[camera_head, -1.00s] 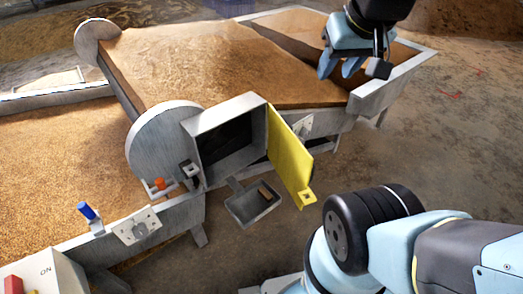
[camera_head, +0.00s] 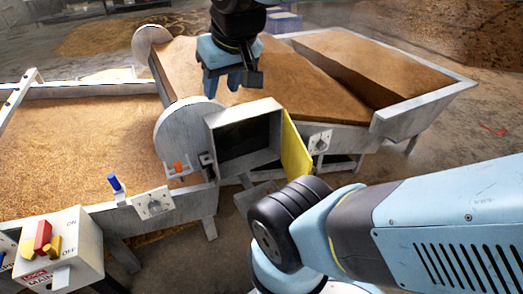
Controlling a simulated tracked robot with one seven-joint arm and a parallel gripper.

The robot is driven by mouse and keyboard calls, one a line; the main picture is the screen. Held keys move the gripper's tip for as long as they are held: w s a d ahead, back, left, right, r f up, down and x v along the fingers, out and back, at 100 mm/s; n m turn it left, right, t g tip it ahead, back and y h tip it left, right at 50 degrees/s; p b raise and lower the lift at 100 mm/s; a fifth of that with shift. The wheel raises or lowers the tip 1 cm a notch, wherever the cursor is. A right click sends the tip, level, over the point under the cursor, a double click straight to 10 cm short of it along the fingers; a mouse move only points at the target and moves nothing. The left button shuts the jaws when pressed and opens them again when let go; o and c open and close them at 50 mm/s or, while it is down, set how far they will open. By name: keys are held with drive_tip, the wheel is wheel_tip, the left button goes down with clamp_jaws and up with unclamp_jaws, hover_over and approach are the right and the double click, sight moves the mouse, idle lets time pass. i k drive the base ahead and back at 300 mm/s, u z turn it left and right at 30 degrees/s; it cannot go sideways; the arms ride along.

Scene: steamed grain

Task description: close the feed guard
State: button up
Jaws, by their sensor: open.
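The feed guard is a yellow hinged panel (camera_head: 293,146) on the right edge of a grey metal box (camera_head: 228,152). It stands swung out, so the dark inside of the box shows. My gripper (camera_head: 234,84) is open and empty. In the picture it is above the box, in front of the grain, and apart from the yellow panel.
A trough of grain (camera_head: 90,140) lies at left, with a blue-handled lever (camera_head: 115,184) on its rim. A control box (camera_head: 62,248) with red and yellow switches stands at lower left. An orange-handled latch (camera_head: 178,167) is left of the metal box. A wide grain bin (camera_head: 385,65) fills the back.

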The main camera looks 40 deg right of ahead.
sight(296, 161)
drive_tip(key=z, duration=0.4)
drive_tip(key=i, duration=0.1)
drive_tip(key=u, duration=1.75)
drive_tip(key=k, duration=2.05)
drive_tip(key=z, duration=1.15)
drive_tip(key=i, duration=1)
